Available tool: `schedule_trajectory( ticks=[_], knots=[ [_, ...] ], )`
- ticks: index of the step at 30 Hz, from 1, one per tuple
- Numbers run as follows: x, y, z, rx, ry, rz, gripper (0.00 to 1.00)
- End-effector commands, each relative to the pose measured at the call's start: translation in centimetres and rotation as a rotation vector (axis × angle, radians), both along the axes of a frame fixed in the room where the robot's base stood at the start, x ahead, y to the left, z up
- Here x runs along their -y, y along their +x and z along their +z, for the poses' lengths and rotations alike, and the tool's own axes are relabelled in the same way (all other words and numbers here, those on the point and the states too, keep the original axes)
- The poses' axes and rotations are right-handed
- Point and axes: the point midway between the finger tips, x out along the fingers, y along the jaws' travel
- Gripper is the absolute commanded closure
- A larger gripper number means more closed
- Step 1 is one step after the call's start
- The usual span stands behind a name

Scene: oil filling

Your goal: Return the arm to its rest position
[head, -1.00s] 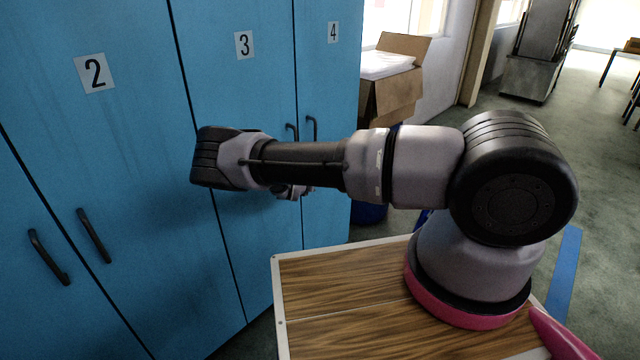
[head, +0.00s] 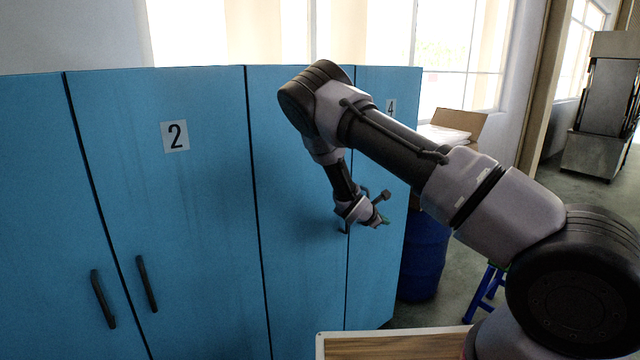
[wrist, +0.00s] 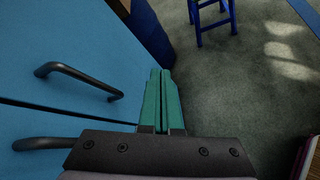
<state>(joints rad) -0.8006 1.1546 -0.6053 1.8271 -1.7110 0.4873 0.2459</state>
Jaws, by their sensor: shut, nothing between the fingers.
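My arm is bent up and over in the head view, with its forearm hanging in front of the blue cabinets. My gripper (head: 382,222) hangs in front of the cabinet doors near the number 4 label, small in that view. In the wrist view its two green fingers (wrist: 162,100) lie side by side, closed together with nothing between them. They point past the cabinet's edge, over the floor.
Blue cabinets (head: 205,220) with dark handles fill the left and middle. Two handles (wrist: 85,78) show close to my gripper's left in the wrist view. A blue barrel (head: 423,255), a blue stool (head: 487,290) and an open cardboard box (head: 458,124) stand to the right.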

Motion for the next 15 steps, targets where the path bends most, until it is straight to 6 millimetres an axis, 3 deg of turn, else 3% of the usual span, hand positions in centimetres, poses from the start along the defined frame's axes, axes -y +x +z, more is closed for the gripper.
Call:
schedule_trajectory(
  ticks=[1,3,8,15],
  knots=[
    [1.0,-0.3,2.5,0.043,0.073,-0.085,1.0],
    [2.1,-1.2,5.4,0.094,0.162,-0.199,1.0],
    [4.5,-3.7,11.5,0.198,0.363,-0.449,1.0],
    [7.2,-9.2,20.1,0.325,0.66,-0.796,1.0]
  ],
)
